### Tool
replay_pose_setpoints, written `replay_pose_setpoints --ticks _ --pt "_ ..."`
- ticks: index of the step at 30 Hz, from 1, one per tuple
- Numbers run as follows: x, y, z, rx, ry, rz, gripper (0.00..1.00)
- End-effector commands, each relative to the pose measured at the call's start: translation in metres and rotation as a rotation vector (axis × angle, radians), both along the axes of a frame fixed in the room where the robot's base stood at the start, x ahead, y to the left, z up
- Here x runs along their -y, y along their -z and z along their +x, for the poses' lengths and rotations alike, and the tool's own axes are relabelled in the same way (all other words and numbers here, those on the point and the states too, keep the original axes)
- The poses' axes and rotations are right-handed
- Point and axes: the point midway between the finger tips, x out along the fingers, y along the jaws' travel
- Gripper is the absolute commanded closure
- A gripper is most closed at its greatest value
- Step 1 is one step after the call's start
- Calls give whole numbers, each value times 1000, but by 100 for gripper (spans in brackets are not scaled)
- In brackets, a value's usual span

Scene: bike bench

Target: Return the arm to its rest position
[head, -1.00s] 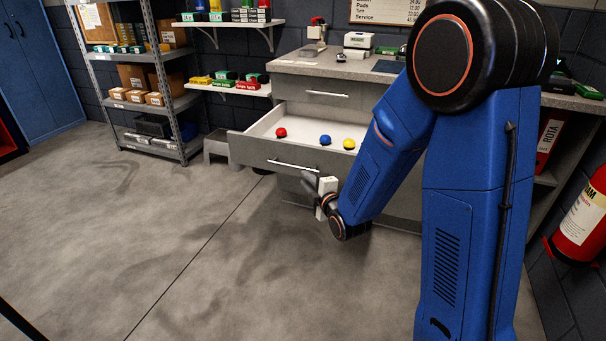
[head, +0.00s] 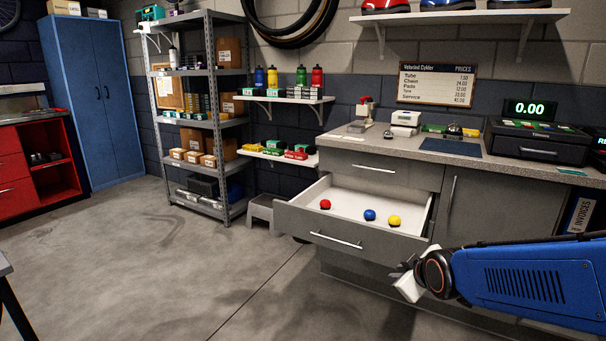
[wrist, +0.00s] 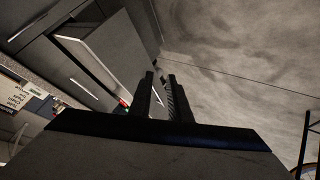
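My arm (head: 530,283) reaches in from the right edge of the head view, with its blue link lying nearly level. My gripper (head: 398,269) is in front of the right end of an open drawer (head: 290,217), at about the height of the drawer front or lower. In the wrist view my gripper (wrist: 161,80) shows two dark fingers with a gap between them and nothing held. The drawer front (wrist: 88,68) shows beyond the fingers, to their left. In the head view the drawer holds a red ball (head: 325,204), a blue ball (head: 370,215) and a yellow ball (head: 394,221).
The grey counter (head: 425,151) carries a till (head: 540,140) and small items. A metal shelf (head: 213,120) with boxes and a small step stool (head: 262,208) stand to the left. A blue cabinet (head: 95,100) is at the far left. The floor (head: 150,260) in front is clear.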

Motion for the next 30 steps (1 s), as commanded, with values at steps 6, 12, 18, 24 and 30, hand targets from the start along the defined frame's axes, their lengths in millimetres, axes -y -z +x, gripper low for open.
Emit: replay_pose_setpoints --ticks 6,12,18,24,30 --pt "19 -14 -68 -140 174 131 83" --pt "31 -21 -138 -271 348 243 83" --pt "38 -25 -203 -382 509 330 83" --pt "40 -26 -239 -441 598 370 83" --pt "40 -25 -244 -453 613 376 83"
